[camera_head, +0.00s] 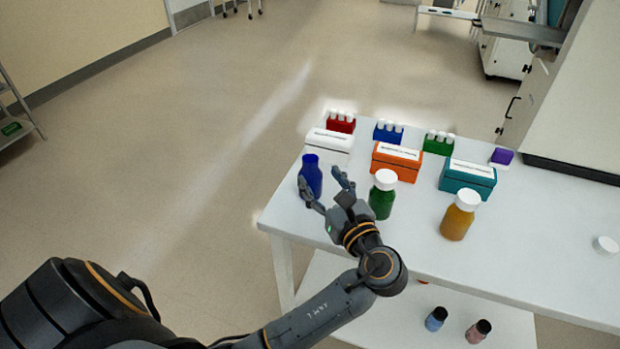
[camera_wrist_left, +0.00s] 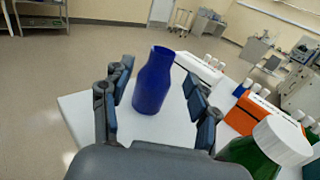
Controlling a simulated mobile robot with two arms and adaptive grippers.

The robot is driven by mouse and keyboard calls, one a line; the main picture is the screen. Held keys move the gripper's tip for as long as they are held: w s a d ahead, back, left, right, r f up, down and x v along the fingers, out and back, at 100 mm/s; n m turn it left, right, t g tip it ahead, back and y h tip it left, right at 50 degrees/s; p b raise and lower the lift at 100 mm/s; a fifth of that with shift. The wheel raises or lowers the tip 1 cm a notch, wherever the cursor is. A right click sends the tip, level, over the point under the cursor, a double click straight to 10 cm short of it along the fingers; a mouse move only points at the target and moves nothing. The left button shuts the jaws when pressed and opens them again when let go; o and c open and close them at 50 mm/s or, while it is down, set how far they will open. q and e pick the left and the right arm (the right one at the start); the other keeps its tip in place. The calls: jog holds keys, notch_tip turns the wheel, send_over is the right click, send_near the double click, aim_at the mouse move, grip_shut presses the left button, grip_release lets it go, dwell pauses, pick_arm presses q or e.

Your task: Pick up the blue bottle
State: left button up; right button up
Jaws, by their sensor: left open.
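The blue bottle (camera_head: 311,177) stands upright and uncapped near the left edge of the white table (camera_head: 535,235). My left gripper (camera_head: 327,186) is open and low over the table, with its fingers pointing toward the bottle. In the left wrist view, the blue bottle (camera_wrist_left: 153,85) shows between the two spread fingers of my left gripper (camera_wrist_left: 158,92), with a gap visible on each side. I see no contact, and how deep the bottle sits between the fingers is hard to tell. My right gripper is not in view.
A green bottle (camera_head: 382,194) with a white cap stands close right of my left gripper. An amber bottle (camera_head: 458,216) stands farther right. Behind are white (camera_head: 329,141), orange (camera_head: 396,163) and teal (camera_head: 467,179) boxes. Small bottles (camera_head: 436,319) stand on the lower shelf.

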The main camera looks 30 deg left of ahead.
aim_at(314, 168)
pick_arm(q)
jog(key=shift+w+a, duration=0.2)
jog(key=shift+a, duration=0.25)
jog(key=shift+w+a+r, duration=0.1)
jog(key=shift+w+a, duration=0.2)
jog(key=shift+a, duration=0.1)
jog(key=x, duration=0.4)
jog(key=shift+d, duration=0.1)
jog(key=shift+w+a, duration=0.15)
jog(key=shift+a, duration=0.05)
jog(key=shift+c, duration=0.5)
grip_shut()
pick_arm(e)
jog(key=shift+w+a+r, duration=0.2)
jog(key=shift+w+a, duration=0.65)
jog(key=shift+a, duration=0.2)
